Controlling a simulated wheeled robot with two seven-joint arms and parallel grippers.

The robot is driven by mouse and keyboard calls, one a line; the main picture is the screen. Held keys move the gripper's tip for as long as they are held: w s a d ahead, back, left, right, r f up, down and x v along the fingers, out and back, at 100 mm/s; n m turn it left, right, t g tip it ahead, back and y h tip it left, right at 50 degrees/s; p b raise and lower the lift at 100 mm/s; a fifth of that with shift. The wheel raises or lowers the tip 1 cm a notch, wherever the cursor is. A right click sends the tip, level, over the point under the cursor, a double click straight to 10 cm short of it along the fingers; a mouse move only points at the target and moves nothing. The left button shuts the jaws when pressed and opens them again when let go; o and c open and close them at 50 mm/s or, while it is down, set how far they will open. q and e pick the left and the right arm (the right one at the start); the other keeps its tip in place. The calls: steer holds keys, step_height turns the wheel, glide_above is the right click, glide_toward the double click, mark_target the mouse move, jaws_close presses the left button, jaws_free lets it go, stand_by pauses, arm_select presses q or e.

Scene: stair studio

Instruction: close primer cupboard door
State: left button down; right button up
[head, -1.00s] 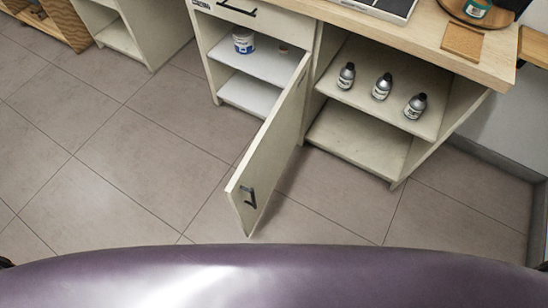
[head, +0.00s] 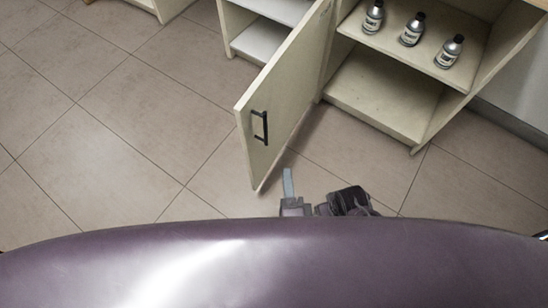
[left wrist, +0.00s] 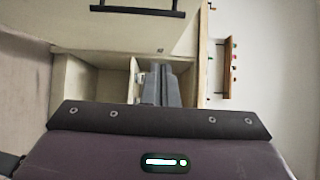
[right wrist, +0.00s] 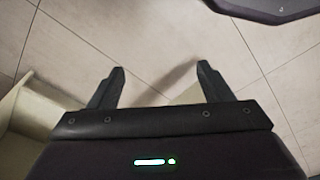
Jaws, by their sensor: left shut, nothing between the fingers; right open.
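The cream cupboard door (head: 285,95) stands wide open in the head view, with a black bar handle (head: 260,127) near its free edge. In the left wrist view a cream panel (left wrist: 140,30) with a black bar handle (left wrist: 150,10) fills the top. My left gripper (head: 288,172) is shut and empty, just right of the door's lower free corner; contact cannot be told. Its closed fingers (left wrist: 160,82) also show in the left wrist view. My right gripper (right wrist: 163,78) is open and empty above the floor.
The open cupboard has white shelves (head: 268,42) behind the door. To its right, an open shelf unit (head: 385,100) holds three small grey bottles (head: 411,30). Tiled floor (head: 120,130) is clear left of the door. A cream board (right wrist: 35,120) is at left in the right wrist view.

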arm_select(q)
steer(key=w+a, duration=0.3)
steer(key=w, duration=0.9)
steer(key=shift+w+a+b, duration=0.2)
steer(key=shift+b, duration=0.25)
arm_select(e)
steer(key=shift+w+a+r, duration=0.1)
steer(key=shift+a+r, duration=0.1)
steer(key=shift+r, duration=1.35)
